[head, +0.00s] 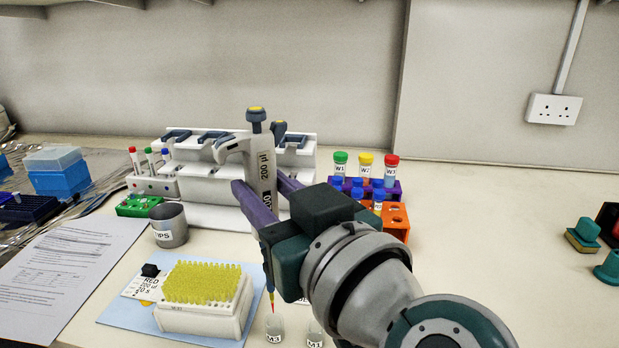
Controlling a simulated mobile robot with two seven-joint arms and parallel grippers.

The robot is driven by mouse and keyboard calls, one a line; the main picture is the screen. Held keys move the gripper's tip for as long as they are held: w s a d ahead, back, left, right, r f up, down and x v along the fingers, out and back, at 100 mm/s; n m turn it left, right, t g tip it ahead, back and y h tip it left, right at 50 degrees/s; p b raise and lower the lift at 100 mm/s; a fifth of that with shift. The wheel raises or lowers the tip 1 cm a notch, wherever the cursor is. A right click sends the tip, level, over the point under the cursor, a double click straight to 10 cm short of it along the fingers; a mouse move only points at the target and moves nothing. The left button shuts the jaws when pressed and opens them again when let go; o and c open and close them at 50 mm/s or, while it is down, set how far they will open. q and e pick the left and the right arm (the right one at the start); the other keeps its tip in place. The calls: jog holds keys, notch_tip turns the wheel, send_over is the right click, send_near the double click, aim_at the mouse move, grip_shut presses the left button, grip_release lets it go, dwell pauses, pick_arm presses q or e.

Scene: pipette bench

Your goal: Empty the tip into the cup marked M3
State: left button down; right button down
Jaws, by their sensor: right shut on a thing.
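My right gripper (266,196) is shut on a grey and white 200 µl pipette (262,162), with one purple finger on each side of its body. The pipette is close to upright, its blue plunger (256,116) on top. A tip (271,300) on its lower end holds something red. The tip's end is just above or inside the mouth of the small clear cup marked M3 (274,328); I cannot tell which. A second small cup (315,334) stands to its right, its label hard to read. My left gripper is not in view.
A rack of yellow tips (198,320) stands on a blue mat left of the cups. A grey cup (169,225), a pipette stand (205,215) and capped tubes W1, W2, W3 (365,168) are behind. The bench at right is mostly clear.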

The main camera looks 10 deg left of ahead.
jog(key=shift+f+b, duration=0.35)
jog(key=shift+f, duration=0.15)
jog(key=shift+f+b, duration=0.6)
dwell(2.1)
